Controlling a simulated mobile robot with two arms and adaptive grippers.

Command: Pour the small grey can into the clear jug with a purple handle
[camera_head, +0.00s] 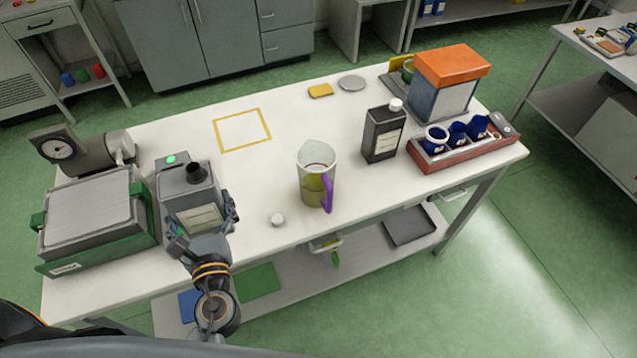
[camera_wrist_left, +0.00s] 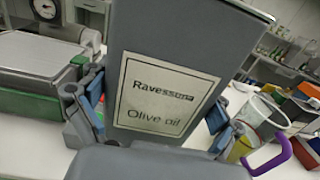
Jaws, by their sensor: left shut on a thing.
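The small grey can (camera_head: 190,185) has a black open spout on top and a pale label, which reads "Olive oil" in the left wrist view (camera_wrist_left: 165,95). My left gripper (camera_head: 203,222) is shut on the can, with its fingers (camera_wrist_left: 150,115) on both sides. The can looks roughly upright; I cannot tell whether it touches the table. The clear jug (camera_head: 314,160) stands upright to the right, apart from the can. Its purple handle (camera_head: 327,194) faces front right. The jug's lower part looks yellowish. My right gripper is not in view.
A green-and-grey case (camera_head: 95,220) and a gauge device (camera_head: 75,152) stand left. A dark bottle (camera_head: 383,135) and a red tray (camera_head: 462,155) with blue cups stand right. A yellow-outlined square (camera_head: 242,131) is empty.

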